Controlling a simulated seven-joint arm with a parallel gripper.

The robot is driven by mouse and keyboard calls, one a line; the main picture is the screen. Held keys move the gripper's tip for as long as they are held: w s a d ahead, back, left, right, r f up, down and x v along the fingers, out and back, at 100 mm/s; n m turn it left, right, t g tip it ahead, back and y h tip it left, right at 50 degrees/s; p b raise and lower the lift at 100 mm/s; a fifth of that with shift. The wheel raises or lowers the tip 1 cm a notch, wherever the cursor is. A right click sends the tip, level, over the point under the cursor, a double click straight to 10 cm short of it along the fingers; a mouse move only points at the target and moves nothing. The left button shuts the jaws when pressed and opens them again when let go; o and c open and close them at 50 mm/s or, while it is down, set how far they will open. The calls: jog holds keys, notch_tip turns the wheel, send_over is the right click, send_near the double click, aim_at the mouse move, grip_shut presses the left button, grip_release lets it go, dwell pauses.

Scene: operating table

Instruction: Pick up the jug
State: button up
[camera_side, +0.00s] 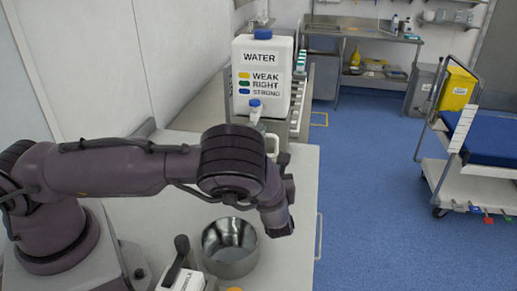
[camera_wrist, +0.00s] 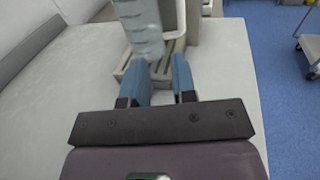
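The jug, a pale translucent vessel (camera_wrist: 140,28), shows in the wrist view at the top, cut off by the frame edge. A white loop beside it, which looks like its handle (camera_wrist: 181,20), is at its right. In the side view only a white loop (camera_side: 273,146) shows behind my arm, below the water container's tap; the rest is hidden. My gripper (camera_wrist: 161,66) has its two blue fingers apart with a gap between them. The fingers point toward the jug and its handle, and nothing is held. How far they are from the handle I cannot tell.
A white water container (camera_side: 262,85) with a blue-capped tap stands behind. A slatted grate (camera_wrist: 158,78) lies under the jug. A metal pot (camera_side: 230,249) and a white box with a dark scoop or handle (camera_side: 180,272) stand at the table's front. The table's right edge is close.

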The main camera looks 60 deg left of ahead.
aim_at(276, 148)
jog(key=shift+m+t, duration=0.6)
jog(key=shift+m, duration=0.1)
jog(key=w+a, duration=0.1)
jog(key=w, duration=0.1)
jog(key=w+a, duration=0.4)
jog(key=shift+a+r, duration=0.2)
jog(key=shift+r, duration=0.2)
jog(key=shift+f+x, duration=0.15)
jog(key=shift+x, duration=1.15)
jog(key=shift+f+x, duration=0.2)
jog(key=shift+x, duration=1.1)
grip_shut()
